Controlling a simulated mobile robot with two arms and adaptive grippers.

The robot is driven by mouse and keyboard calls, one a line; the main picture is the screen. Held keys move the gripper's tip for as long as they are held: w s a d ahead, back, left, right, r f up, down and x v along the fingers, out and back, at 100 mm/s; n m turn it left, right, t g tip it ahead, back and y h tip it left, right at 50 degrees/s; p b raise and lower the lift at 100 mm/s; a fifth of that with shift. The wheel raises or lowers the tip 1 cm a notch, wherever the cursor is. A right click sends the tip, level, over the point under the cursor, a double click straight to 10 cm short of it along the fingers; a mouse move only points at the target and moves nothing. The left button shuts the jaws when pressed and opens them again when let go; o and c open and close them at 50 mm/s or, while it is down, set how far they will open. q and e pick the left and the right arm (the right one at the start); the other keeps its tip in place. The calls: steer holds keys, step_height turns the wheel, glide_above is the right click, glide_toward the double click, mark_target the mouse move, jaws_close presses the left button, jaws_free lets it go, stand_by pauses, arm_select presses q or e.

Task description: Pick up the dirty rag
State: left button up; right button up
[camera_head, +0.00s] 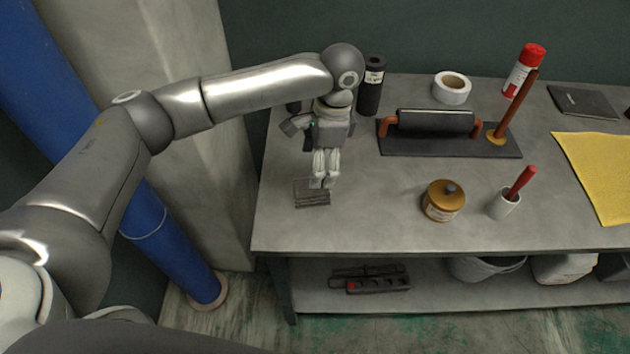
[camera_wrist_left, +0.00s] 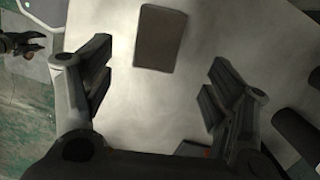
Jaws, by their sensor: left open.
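A small dark grey, flat, folded piece, which looks like the dirty rag (camera_head: 312,199), lies on the grey workbench near its left end. It also shows in the left wrist view as a grey-brown rectangle (camera_wrist_left: 160,38) at the top centre, ahead of the fingers. My left gripper (camera_head: 323,182) points down just behind the rag, and its fingertips overlap the rag's far edge in the head view. I cannot tell the exact height above the bench.
A black bottle (camera_head: 371,86) stands behind my left gripper. A black tray with a bar and handles (camera_head: 430,140), a brown-lidded jar (camera_head: 443,201), a white cup (camera_head: 503,206) and a yellow cloth (camera_head: 598,170) lie to the right. The front-left bench is clear.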

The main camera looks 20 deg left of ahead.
mark_target(311, 192)
arm_select(q)
steer(key=f, duration=0.2)
steer(key=s+f, duration=0.1)
steer(key=shift+a, duration=0.25)
steer(key=shift+w+f, duration=0.1)
steer(key=shift+f, duration=0.25)
steer(key=f+p, duration=0.1)
steer(key=f, duration=0.1)
steer(key=a+f, duration=0.1)
steer(key=f, duration=0.1)
steer(key=shift+f+p, duration=0.15)
steer(key=shift+p, duration=0.25)
steer(key=shift+f, duration=0.3)
steer(key=shift+d, duration=0.1)
arm_select(e)
steer(key=shift+g, duration=0.4)
steer(key=s, duration=0.1)
steer(key=s+r, duration=0.1)
steer(key=s, duration=0.1)
steer(key=s+r, duration=0.1)
steer(key=shift+s+d, duration=0.1)
steer(key=shift+s, duration=0.3)
steer(key=shift+w, duration=0.1)
arm_select(q)
steer(key=shift+f+p, duration=0.2)
steer(key=shift+p, duration=0.15)
arm_select(e)
steer(key=shift+w+r, duration=0.25)
steer(key=shift+w, duration=0.2)
